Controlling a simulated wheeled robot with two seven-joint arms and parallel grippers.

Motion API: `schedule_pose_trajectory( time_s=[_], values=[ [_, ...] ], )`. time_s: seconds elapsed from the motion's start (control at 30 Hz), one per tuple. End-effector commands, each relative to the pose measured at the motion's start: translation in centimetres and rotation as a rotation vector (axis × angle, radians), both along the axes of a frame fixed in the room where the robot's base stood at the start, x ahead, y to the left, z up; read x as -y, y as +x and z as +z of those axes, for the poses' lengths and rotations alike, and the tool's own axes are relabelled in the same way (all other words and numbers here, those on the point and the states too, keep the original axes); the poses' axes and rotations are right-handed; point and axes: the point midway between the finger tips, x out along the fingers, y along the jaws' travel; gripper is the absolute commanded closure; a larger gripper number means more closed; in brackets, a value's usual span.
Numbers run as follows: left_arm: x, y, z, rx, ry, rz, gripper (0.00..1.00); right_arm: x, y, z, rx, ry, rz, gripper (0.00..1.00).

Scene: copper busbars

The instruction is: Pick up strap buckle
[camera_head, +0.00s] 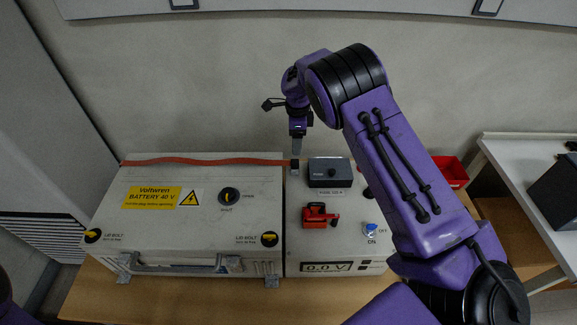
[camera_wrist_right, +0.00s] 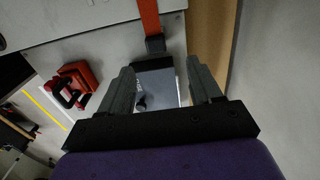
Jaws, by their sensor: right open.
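An orange-red strap (camera_head: 215,161) runs along the back of the white battery box. It ends in a small dark buckle (camera_head: 295,164) near the seam between the lid and the right-hand panel. In the right wrist view the strap (camera_wrist_right: 148,18) leads down to the dark buckle (camera_wrist_right: 155,45). My right gripper (camera_head: 297,152) points down at the buckle in the head view; contact cannot be told. In its wrist view my right gripper (camera_wrist_right: 162,80) is open, with the buckle just beyond the gap between its fingers. My left gripper is not in view.
The battery box (camera_head: 150,222) stands on a wooden table (camera_head: 170,300) near the wall. Its right panel carries a dark grey fuse box (camera_head: 329,172), a red switch (camera_head: 320,215) and a blue knob (camera_head: 370,229). A red bin (camera_head: 452,172) lies right of my arm.

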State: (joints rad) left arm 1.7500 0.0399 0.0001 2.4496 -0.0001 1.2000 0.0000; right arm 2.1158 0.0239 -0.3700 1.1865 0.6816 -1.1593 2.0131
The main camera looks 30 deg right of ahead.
Motion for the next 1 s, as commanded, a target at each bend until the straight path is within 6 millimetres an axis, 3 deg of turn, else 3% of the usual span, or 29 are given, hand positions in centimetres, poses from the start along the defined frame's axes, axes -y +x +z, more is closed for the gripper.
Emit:
schedule_pose_trajectory(
  time_s=[0.37,0.63,0.9,0.93,1.0],
  values=[
    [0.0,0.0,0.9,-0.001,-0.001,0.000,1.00,-0.1,0.1,-5.6,-0.004,0.000,0.002,0.36],
    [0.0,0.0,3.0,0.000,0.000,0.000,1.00,-0.5,-0.3,-9.9,-0.004,0.000,0.001,0.36],
    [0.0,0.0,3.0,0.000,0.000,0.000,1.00,-0.5,-0.2,-10.9,0.001,0.001,0.002,0.36],
    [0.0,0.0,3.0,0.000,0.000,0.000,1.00,-0.5,-0.2,-10.9,0.001,0.001,0.002,0.39],
    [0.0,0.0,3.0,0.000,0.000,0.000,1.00,-0.5,-0.2,-10.9,0.000,0.000,0.002,0.62]
  ],
)
